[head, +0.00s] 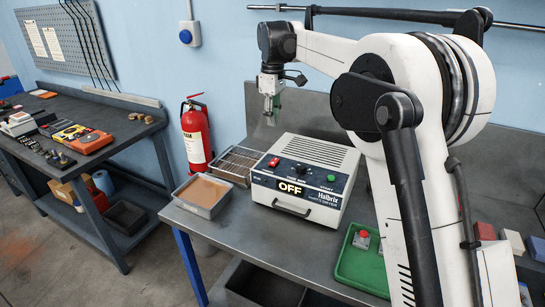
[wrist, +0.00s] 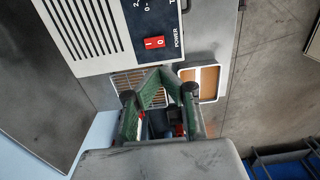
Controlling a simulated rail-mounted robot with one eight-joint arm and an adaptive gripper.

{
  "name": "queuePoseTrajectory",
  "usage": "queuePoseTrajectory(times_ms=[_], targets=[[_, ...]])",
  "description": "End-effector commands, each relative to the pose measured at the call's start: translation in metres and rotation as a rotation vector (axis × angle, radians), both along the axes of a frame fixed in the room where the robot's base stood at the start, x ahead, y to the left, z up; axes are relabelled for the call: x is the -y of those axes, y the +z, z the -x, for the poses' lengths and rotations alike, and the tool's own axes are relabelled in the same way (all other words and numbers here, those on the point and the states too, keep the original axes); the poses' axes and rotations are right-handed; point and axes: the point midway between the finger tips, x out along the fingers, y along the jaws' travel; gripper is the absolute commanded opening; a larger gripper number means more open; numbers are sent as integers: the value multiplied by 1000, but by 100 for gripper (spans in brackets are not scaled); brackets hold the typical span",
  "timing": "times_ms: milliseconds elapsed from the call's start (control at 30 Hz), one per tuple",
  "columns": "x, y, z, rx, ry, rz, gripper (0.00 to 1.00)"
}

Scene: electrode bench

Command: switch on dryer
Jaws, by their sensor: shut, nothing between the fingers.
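The dryer (head: 325,155) is a white box with a vented top and a dark blue front panel, standing on the grey bench. Its display (head: 291,188) reads OFF. A red rocker power switch (head: 273,162) sits at the panel's left; the wrist view shows this switch (wrist: 154,43) marked I and 0, beside the word POWER. A dark knob (head: 302,169) and a green start button (head: 331,178) are on the same panel. My gripper (head: 269,114) is above and behind the dryer's left side, pointing down. Its green-padded fingers (wrist: 160,72) meet, empty, apart from the switch.
A tray of brown material (head: 187,206) and a wire-rack tray (head: 228,177) stand left of the dryer. A green tray (head: 352,268) with a red button box (head: 361,239) lies at the front right. A red extinguisher (head: 196,138) hangs on the wall.

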Motion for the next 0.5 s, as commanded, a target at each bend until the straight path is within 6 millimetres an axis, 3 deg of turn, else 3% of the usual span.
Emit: queuePoseTrajectory(times_ms=[233,500], targets=[[0,-14,0,0,0,0,0],[0,-61,0,0,-1,0,0]])
